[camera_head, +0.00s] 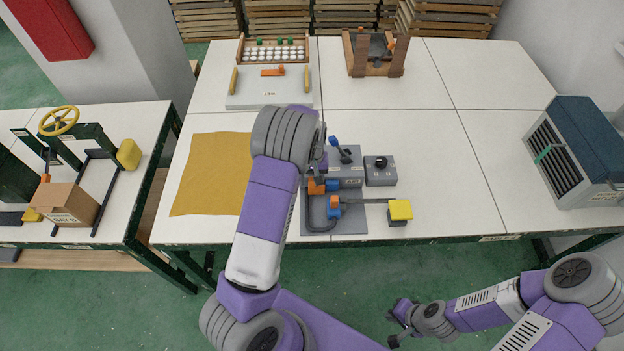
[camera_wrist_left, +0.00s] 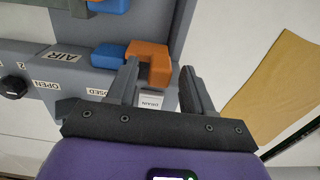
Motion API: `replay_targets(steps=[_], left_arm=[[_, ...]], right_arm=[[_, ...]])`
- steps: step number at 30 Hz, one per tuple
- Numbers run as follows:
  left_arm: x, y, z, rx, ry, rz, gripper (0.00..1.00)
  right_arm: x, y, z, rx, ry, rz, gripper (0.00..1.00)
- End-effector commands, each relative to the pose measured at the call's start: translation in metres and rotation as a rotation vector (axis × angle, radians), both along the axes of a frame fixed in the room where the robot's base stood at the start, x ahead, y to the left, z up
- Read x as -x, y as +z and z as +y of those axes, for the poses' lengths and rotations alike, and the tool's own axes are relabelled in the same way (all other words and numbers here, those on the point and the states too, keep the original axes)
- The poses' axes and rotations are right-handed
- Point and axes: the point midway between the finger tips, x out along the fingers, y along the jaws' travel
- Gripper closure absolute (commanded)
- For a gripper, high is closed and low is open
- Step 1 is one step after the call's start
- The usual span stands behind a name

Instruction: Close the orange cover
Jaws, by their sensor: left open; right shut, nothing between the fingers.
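The orange cover (camera_wrist_left: 148,60) is a small U-shaped piece on the grey panel, beside a white DRAIN label (camera_wrist_left: 151,101). It also shows in the head view (camera_head: 316,187), just below my left wrist. My left gripper (camera_wrist_left: 159,80) is open, with one fingertip on each side of the cover's near end; I cannot tell whether they touch it. In the head view my left wrist hides part of the panel. My right gripper (camera_head: 398,322) is shut and empty, low in front of the table, away from the panel.
Blue parts (camera_wrist_left: 110,54) sit close beside the cover. A grey box with a black knob (camera_head: 381,171) and a yellow block (camera_head: 400,210) stand to the right. A yellow cloth (camera_head: 205,175) lies left. The table's right half is mostly clear.

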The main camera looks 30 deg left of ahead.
Motion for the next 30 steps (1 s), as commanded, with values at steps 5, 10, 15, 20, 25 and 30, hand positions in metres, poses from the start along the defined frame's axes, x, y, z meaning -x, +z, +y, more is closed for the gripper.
replay_targets(steps=[5,10,15,20,25,30], left_arm=[[-0.0004,-0.0076,-0.0002,0.000,-0.001,-0.001,0.49],[-0.0003,-0.0075,-0.0003,0.000,-0.002,-0.001,0.49],[-0.0003,-0.0073,-0.0003,0.000,-0.002,-0.001,0.70],[-0.0002,-0.0073,-0.0002,0.000,-0.002,-0.001,0.95],[-0.0002,-0.0072,-0.0002,0.000,-0.001,-0.001,1.00],[0.0006,-0.0070,0.0011,0.000,0.005,-0.001,1.00]], right_arm=[[-0.0002,-0.0010,0.0000,0.000,0.000,0.000,1.00],[-0.0002,-0.0007,0.0000,0.000,0.000,0.000,1.00],[-0.0002,-0.0007,0.0001,0.000,0.000,0.000,1.00],[-0.0002,-0.0007,0.0000,0.000,0.000,0.000,1.00],[-0.0002,-0.0007,0.0000,0.000,0.000,0.000,1.00],[-0.0002,-0.0004,0.0001,0.000,0.000,0.000,1.00]])
